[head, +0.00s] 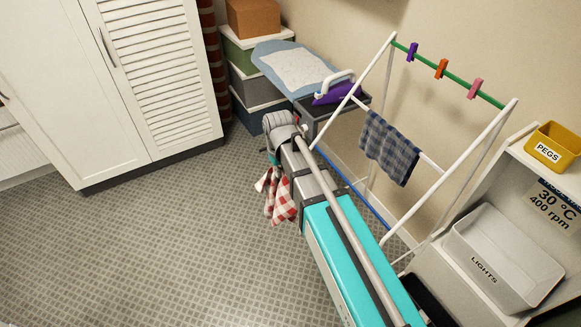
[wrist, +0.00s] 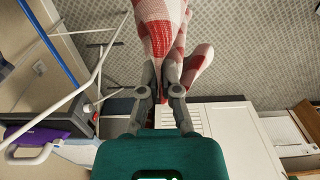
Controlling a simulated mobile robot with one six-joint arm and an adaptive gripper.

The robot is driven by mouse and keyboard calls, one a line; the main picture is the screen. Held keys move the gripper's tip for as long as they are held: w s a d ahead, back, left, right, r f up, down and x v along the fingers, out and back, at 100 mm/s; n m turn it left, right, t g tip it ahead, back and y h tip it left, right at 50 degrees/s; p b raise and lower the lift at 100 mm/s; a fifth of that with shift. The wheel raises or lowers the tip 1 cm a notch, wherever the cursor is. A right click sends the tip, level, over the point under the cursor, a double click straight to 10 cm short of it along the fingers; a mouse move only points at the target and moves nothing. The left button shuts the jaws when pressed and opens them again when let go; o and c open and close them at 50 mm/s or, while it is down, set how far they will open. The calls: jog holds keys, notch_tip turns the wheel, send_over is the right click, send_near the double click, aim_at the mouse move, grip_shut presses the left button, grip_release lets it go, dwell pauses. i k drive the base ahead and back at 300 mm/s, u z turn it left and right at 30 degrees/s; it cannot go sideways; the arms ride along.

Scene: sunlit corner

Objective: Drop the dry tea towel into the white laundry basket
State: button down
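A red-and-white checked towel (head: 276,196) hangs above the floor from my gripper, and it fills the upper middle of the wrist view (wrist: 160,30). My gripper (wrist: 172,78) is shut on the towel, with cloth pinched between its fingertips. In the head view the fingers are mostly hidden behind my arm. A blue checked cloth (head: 388,148) hangs on the white drying rack. A white open bin marked LIGHTS (head: 495,265) stands at the right, apart from the towel; I cannot tell whether it is the laundry basket. Dryness of either cloth cannot be seen.
The drying rack (head: 458,161) stands along the wall, with coloured pegs on its green bar. A purple iron (head: 333,92) and stacked boxes (head: 255,88) are at the back. A yellow PEGS box (head: 553,147) sits at the right. The tiled floor (head: 180,240) is clear at left.

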aim_at(514, 274)
jog(key=z, duration=0.1)
jog(key=k, duration=0.45)
jog(key=z, duration=1.85)
